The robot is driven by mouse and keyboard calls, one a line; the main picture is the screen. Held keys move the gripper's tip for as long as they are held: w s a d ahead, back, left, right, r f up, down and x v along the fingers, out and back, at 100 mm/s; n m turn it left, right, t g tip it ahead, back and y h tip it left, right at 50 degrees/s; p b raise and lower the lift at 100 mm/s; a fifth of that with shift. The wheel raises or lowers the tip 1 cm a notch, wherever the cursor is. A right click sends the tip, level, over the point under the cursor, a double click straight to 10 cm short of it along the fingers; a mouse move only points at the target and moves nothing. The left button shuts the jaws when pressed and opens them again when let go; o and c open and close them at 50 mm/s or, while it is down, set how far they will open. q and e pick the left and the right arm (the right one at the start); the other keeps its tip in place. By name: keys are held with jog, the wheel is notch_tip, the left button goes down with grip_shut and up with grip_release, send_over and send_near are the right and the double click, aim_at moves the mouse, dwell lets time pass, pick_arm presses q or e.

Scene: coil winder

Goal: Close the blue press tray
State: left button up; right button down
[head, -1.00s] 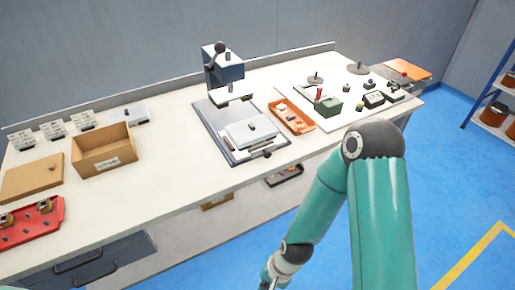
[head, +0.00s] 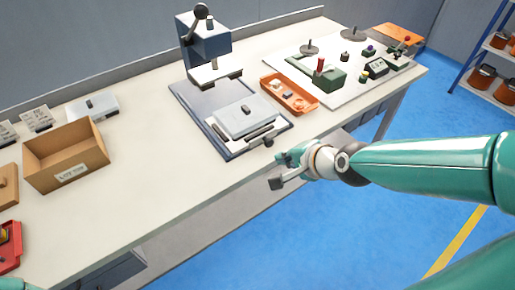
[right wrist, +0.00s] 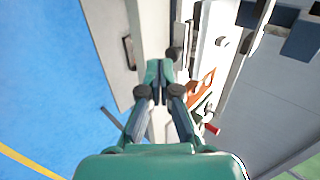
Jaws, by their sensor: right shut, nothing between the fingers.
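The blue press (head: 205,45) stands on the bench, its head over a dark base plate. Its tray (head: 245,116), a pale grey slab with a small knob on top, sits pulled out toward the bench's front edge. A dark handle knob (head: 268,141) is at the tray's front corner. My right gripper (head: 279,172) is shut and empty, just off the bench's front edge, below and a little right of the handle, apart from it. It also shows in the right wrist view (right wrist: 158,92). My left gripper is not seen.
An orange bin (head: 289,95) with small parts lies right of the press. A pale board (head: 345,70) with a green device (head: 320,75) is beyond it. A cardboard box (head: 66,155) stands at left.

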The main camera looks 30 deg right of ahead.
aim_at(253, 147)
jog(key=b+x, duration=0.3)
jog(key=x, duration=0.5)
jog(key=shift+f, duration=0.3)
jog(key=w+p, duration=0.1)
jog(key=w, duration=0.2)
jog(key=shift+w+a, duration=0.1)
jog(key=shift+w, duration=0.1)
jog(key=shift+w+p, duration=0.35)
jog(key=shift+w, duration=0.3)
